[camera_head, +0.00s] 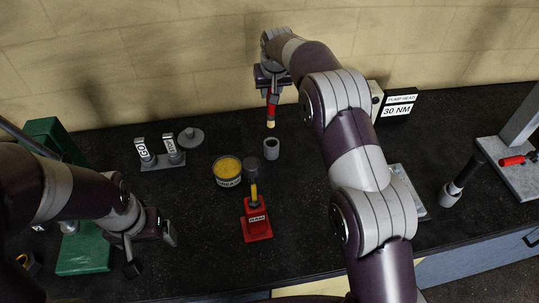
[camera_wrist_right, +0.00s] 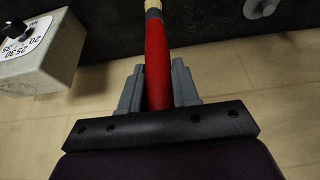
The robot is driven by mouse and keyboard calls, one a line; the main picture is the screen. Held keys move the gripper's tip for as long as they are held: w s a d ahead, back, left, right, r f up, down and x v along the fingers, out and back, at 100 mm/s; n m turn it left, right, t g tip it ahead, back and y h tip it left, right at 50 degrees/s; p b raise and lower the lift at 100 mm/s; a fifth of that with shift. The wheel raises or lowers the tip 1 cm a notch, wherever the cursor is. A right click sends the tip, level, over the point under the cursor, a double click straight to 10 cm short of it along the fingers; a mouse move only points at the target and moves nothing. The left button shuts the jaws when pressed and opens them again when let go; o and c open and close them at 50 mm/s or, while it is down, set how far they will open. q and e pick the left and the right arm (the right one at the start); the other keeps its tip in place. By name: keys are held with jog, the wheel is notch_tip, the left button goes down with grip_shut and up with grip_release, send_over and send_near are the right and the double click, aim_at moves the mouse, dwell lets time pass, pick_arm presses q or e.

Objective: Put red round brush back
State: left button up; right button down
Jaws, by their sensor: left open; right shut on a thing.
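The red round brush (camera_head: 271,108) hangs bristles-down from my right gripper (camera_head: 271,85) in the head view, near the back wall. In the right wrist view the red handle of the brush (camera_wrist_right: 157,60) runs between the grey fingers of my right gripper (camera_wrist_right: 157,85), which is shut on it. The pale bristle tip points away from the gripper. A small grey cup (camera_head: 271,149) stands on the bench below and in front of the brush tip, apart from it. My left gripper (camera_head: 150,250) is open and empty at the left, low over the bench.
An open yellow grease tin (camera_head: 227,171), a red ram (camera_head: 256,218) and a stand with GO and STOP gauges (camera_head: 162,160) are left of the cup. The pump head box (camera_head: 395,105) stands behind my right arm.

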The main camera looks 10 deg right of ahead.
aim_at(272, 122)
jog(key=shift+s+f+b, duration=0.8)
jog(key=shift+f+b, duration=0.05)
jog(key=shift+b, duration=0.05)
jog(key=f+p, duration=0.1)
jog(key=f, duration=0.3)
jog(key=w+f+p, duration=0.1)
jog(key=f, duration=0.1)
jog(key=shift+f+p, duration=0.2)
jog(key=shift+p, duration=0.1)
jog(key=f, duration=0.1)
jog(key=f+p, duration=0.1)
jog(key=f, duration=0.1)
jog(key=shift+s+f, duration=0.3)
jog(key=shift+s, duration=0.05)
jog(key=shift+f, duration=0.1)
jog(key=shift+w+f, duration=0.15)
jog(key=c, duration=0.8)
grip_release()
pick_arm(q)
jog(key=shift+s+r, duration=0.55)
jog(key=shift+r, duration=0.1)
pick_arm(e)
jog(key=shift+r, duration=0.2)
